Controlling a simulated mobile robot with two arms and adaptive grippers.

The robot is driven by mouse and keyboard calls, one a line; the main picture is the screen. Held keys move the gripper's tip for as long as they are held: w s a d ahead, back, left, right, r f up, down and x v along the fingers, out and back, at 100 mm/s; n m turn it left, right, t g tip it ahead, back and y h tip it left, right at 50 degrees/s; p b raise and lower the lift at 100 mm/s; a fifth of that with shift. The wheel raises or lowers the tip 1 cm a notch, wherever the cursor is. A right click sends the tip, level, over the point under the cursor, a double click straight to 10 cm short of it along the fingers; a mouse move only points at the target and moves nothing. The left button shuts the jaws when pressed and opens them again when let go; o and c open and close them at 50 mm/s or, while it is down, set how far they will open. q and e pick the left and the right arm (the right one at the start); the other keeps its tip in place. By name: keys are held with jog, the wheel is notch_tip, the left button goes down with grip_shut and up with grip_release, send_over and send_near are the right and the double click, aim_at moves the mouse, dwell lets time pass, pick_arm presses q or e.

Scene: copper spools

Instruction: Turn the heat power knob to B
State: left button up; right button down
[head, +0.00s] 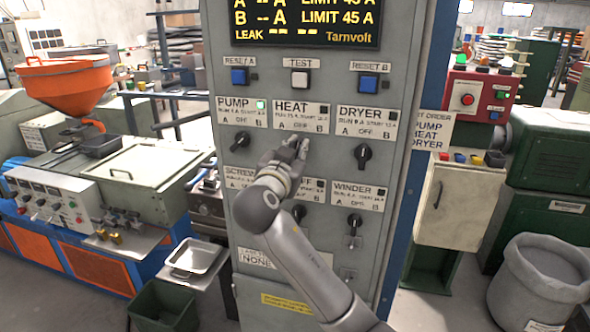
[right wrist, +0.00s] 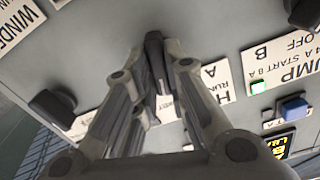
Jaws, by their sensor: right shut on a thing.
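The grey control cabinet (head: 397,110) carries a HEAT plate (head: 292,108) marked A, OFF and B. Its small indicator is dark. My right gripper (head: 295,149) is at the panel just below that plate and hides the heat knob in the head view. In the right wrist view, the dark heat knob (right wrist: 155,58) stands between the two fingertips of my right gripper (right wrist: 160,72), which is shut on it. The fingers partly cover the HEAT plate there, so I cannot tell which mark the knob points to. My left gripper is not in view.
The pump knob (head: 240,142) is to the left, under a lit green indicator. The dryer knob (head: 363,156) is to the right and stands upright. The winder knob (head: 354,222) is below it. Blue and white buttons sit above the plates. An order sign (head: 432,134) hangs at right.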

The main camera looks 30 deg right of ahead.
jog(key=shift+s+f+m+b, duration=0.1)
jog(key=shift+m+b, duration=1.45)
jog(key=shift+b, duration=0.85)
jog(key=shift+f+m+b, duration=0.1)
jog(key=shift+m+b, duration=1.45)
jog(key=shift+b, duration=0.85)
jog(key=shift+r, duration=0.1)
jog(key=c, duration=1.5)
grip_release()
jog(key=shift+o, duration=0.2)
